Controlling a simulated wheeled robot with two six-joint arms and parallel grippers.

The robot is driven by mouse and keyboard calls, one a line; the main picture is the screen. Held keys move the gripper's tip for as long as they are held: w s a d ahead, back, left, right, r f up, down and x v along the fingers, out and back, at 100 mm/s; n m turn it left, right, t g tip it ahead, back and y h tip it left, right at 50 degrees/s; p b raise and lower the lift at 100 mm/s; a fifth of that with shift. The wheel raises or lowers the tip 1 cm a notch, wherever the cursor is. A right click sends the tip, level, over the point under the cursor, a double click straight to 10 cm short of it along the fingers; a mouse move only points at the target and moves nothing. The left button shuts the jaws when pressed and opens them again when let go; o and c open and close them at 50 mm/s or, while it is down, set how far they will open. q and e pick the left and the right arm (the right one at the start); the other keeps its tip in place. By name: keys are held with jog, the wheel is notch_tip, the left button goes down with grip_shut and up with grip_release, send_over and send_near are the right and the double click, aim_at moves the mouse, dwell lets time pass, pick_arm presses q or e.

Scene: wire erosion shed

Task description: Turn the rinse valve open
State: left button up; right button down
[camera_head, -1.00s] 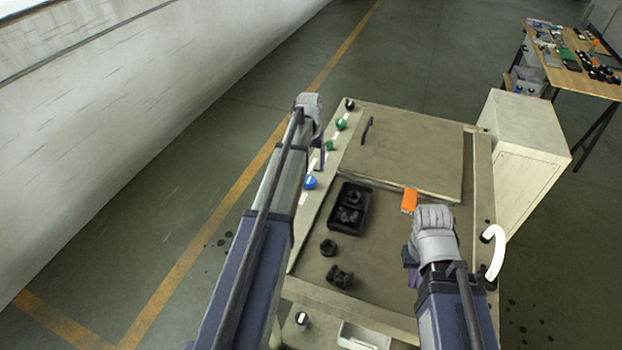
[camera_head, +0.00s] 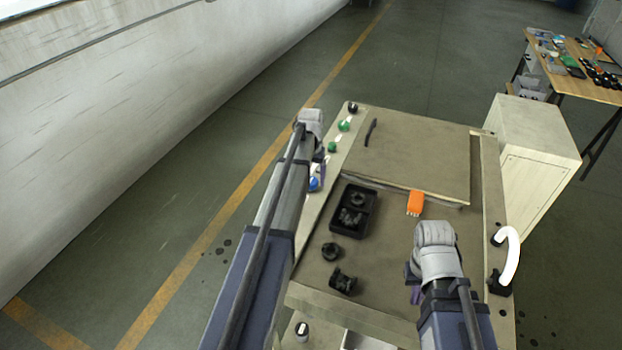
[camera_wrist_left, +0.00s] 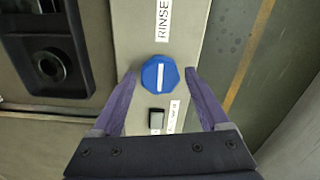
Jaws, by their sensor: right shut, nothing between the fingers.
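The rinse valve is a blue knob (camera_wrist_left: 160,77) with a white line along the panel strip, below a "RINSE" label (camera_wrist_left: 163,20) in the left wrist view. In the head view the knob (camera_head: 314,184) is partly covered by my left arm. My left gripper (camera_wrist_left: 160,73) is open, one purple finger on each side of the knob; I cannot tell whether they touch it. In the head view the left gripper (camera_head: 319,163) is mostly hidden behind its own wrist. My right gripper (camera_head: 413,290) is shut and empty above the bench's right front.
Green knobs (camera_head: 344,126) and a black knob (camera_head: 352,107) sit farther along the strip. A black tray (camera_head: 337,222) with dark parts, loose black parts (camera_head: 343,282) and an orange block (camera_head: 415,203) lie on the bench. A white curved handle (camera_head: 511,255) stands at right.

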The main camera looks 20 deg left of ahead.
pick_arm(q)
jog(key=c, duration=1.1)
jog(key=shift+c, duration=0.2)
jog(key=n, duration=0.9)
jog(key=shift+n, duration=0.3)
jog(key=n, duration=0.4)
jog(key=shift+n, duration=2.2)
